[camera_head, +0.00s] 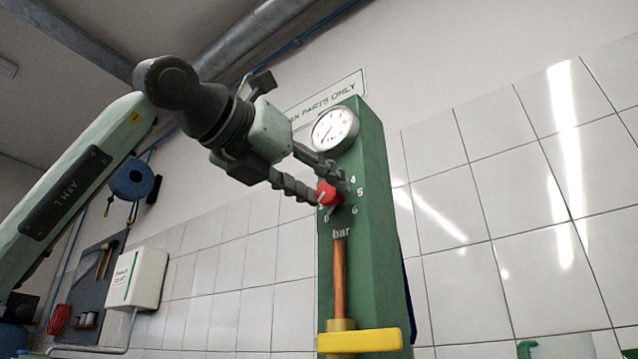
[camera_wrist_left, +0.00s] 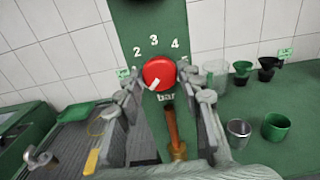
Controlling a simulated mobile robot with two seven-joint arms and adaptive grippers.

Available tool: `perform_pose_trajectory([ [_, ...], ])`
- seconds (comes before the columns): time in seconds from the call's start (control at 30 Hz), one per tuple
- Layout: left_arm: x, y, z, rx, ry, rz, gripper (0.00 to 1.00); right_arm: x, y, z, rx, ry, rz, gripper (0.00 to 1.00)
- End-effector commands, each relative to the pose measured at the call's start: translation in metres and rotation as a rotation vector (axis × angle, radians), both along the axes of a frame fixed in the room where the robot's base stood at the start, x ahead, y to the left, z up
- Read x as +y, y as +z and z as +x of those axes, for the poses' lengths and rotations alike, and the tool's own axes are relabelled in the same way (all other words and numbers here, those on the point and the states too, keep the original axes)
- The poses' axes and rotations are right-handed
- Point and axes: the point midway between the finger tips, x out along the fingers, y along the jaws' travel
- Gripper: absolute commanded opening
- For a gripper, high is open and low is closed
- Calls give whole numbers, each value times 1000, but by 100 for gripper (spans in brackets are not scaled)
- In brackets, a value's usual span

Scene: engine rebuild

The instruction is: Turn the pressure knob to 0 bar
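The red pressure knob (camera_head: 329,194) sits on the green post (camera_head: 371,220), above the word "bar". In the left wrist view, the knob (camera_wrist_left: 158,73) has a white mark at its lower left, and the numbers 2 to 5 are readable around it. My left gripper (camera_head: 333,189) has its two fingers on either side of the knob. In the left wrist view, the left gripper (camera_wrist_left: 160,80) looks open, with small gaps beside the knob; contact is unclear. The round gauge (camera_head: 335,128) above has its needle toward the lower left. My right gripper is not in view.
A copper pipe (camera_head: 339,280) runs down the post below the knob to a yellow bar (camera_head: 360,341). In the left wrist view, several cups, including a green cup (camera_wrist_left: 276,128) and a metal cup (camera_wrist_left: 239,132), stand on the green bench at right. White tiled wall lies behind.

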Motion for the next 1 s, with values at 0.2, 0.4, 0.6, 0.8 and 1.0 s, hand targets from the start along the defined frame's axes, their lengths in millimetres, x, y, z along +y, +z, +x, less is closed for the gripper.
perform_pose_trajectory([
  [0.2,0,0,0,-1,0,0,56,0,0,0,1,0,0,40],
  [0.4,0,1,0,-3,0,0,56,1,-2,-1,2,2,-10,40],
  [0.6,12,2,-16,-5,0,-1,56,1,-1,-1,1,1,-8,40],
  [0.8,37,1,-51,-7,1,0,56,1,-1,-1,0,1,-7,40],
  [1.0,59,1,-81,-5,1,0,56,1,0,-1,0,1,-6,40],
])
